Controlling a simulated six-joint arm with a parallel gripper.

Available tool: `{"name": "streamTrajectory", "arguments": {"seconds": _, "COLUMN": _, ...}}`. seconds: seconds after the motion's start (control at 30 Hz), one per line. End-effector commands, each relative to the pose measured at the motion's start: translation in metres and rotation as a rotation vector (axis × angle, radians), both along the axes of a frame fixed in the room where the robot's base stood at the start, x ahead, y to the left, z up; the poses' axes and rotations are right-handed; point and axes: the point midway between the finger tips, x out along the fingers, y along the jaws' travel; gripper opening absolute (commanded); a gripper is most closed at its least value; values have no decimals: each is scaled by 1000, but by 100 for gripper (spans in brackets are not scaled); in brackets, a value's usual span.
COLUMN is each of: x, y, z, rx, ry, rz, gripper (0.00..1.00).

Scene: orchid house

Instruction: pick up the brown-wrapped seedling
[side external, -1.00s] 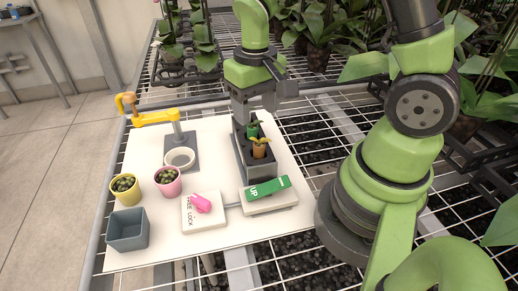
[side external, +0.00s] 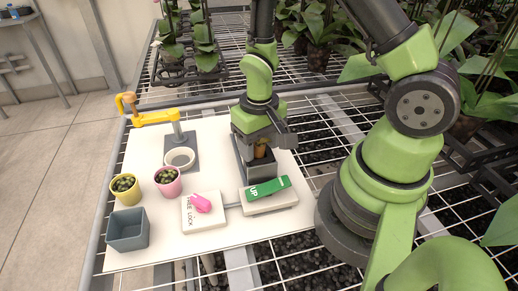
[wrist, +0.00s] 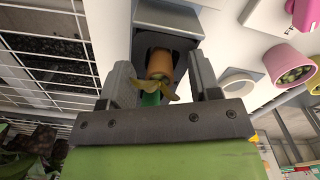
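The brown-wrapped seedling (side external: 261,152) stands in the dark grey rack (side external: 256,173) on the white board. In the wrist view its orange-brown wrap (wrist: 160,64) and yellowish-green leaves sit between my gripper's fingers, with a gap on each side. My gripper (wrist: 159,70) is open and reaches down over the rack; in the side view the gripper (side external: 263,143) hides the rack's back part. A green-wrapped seedling (wrist: 150,99) shows beside the brown one in the wrist view, partly hidden by leaves and the gripper body. In the side view it is hidden.
A green UP rocker (side external: 268,188) lies just in front of the rack, with a pink-knobbed switch plate (side external: 188,222) left of it. A pink pot (side external: 168,190), yellow pot (side external: 126,195), grey bin (side external: 128,232) and white ring (side external: 180,157) stand on the board's left.

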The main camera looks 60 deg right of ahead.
Motion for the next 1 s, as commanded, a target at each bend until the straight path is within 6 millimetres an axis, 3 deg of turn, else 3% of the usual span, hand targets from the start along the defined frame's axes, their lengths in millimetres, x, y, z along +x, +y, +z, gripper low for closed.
{"name": "streamTrajectory", "arguments": {"seconds": 0.03, "x": 0, "y": 0, "z": 0, "rx": 0, "ry": 0, "rz": 0, "gripper": 48}}
{"name": "streamTrajectory", "arguments": {"seconds": 0.23, "x": 0, "y": 0, "z": 0, "rx": 0, "ry": 0, "rz": 1, "gripper": 4}}
{"name": "streamTrajectory", "arguments": {"seconds": 0.67, "x": 1, "y": 0, "z": 8, "rx": 0, "ry": -3, "rz": 2, "gripper": 4}}
{"name": "streamTrajectory", "arguments": {"seconds": 1.0, "x": 1, "y": 0, "z": 55, "rx": -1, "ry": -8, "rz": 1, "gripper": 4}}
